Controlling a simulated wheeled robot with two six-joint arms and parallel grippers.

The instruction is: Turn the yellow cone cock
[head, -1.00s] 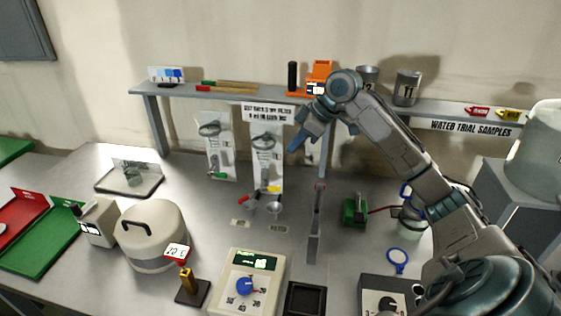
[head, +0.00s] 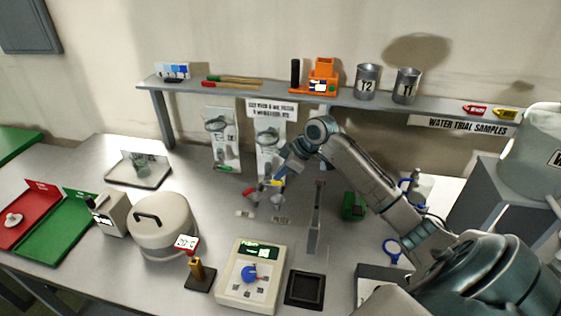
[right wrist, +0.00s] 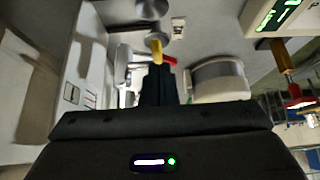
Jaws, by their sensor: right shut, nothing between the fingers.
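The yellow cone cock (head: 277,183) is on the right-hand glassware board (head: 268,140), below the shelf. My right gripper (head: 281,173) is shut and empty, with its tips close to the yellow cock. In the right wrist view the yellow cock (right wrist: 157,50) shows just beyond the dark fingers (right wrist: 158,78); I cannot tell whether they touch it. A red handle (head: 249,191) lies left of the yellow cock, and a red part (right wrist: 170,60) shows beside it in the wrist view. My left gripper is not in view.
The shelf (head: 230,90) runs above the boards, with two metal cups (head: 367,82) on it. A thin upright grey stand (head: 314,230) and a green block (head: 353,206) are right of the cock. A white round pot (head: 162,235) and a dial box (head: 250,275) stand in front.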

